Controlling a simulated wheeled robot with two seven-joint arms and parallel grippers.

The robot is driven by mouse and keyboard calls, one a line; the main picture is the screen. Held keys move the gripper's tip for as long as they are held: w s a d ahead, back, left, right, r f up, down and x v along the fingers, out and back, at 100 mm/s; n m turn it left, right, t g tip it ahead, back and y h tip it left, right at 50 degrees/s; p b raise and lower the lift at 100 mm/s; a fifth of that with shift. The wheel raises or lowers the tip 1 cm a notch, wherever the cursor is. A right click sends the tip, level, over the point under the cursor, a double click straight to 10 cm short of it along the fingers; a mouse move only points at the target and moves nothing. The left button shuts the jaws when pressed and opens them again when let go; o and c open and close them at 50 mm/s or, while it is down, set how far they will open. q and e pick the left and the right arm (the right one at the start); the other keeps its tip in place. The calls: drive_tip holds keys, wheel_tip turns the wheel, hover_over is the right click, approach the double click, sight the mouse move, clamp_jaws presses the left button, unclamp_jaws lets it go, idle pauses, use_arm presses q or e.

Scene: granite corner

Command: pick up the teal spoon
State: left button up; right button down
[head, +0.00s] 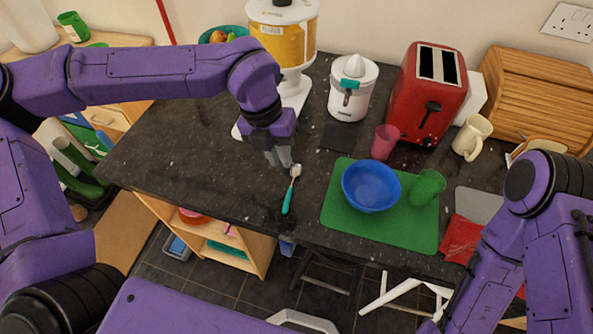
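The teal spoon (288,199) lies on the dark granite counter near its front edge. Its teal handle points toward me and its pale bowl end points away. My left gripper (280,160) points down over the counter, just left of the spoon's bowl end. Its grey fingers look close together and the gap between them is not clear. I cannot tell whether they touch the spoon or the counter. The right arm comes in at the lower right, and its gripper is out of view.
Right of the spoon, a green mat (405,232) bears a blue bowl (371,186) and a green cup (427,187). Behind stand a pink cup (385,141), a white juicer (352,87) and a red toaster (428,93). The counter (190,150) left of the gripper is clear.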

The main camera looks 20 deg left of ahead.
sight(290, 187)
use_arm(q)
drive_tip(key=f, duration=0.3)
drive_tip(key=d+f+p, duration=0.1)
drive_tip(key=f, duration=0.2)
drive_tip(key=d+f+p, duration=0.1)
drive_tip(key=f, duration=0.2)
drive_tip(key=shift+s+f, duration=0.25)
clamp_jaws()
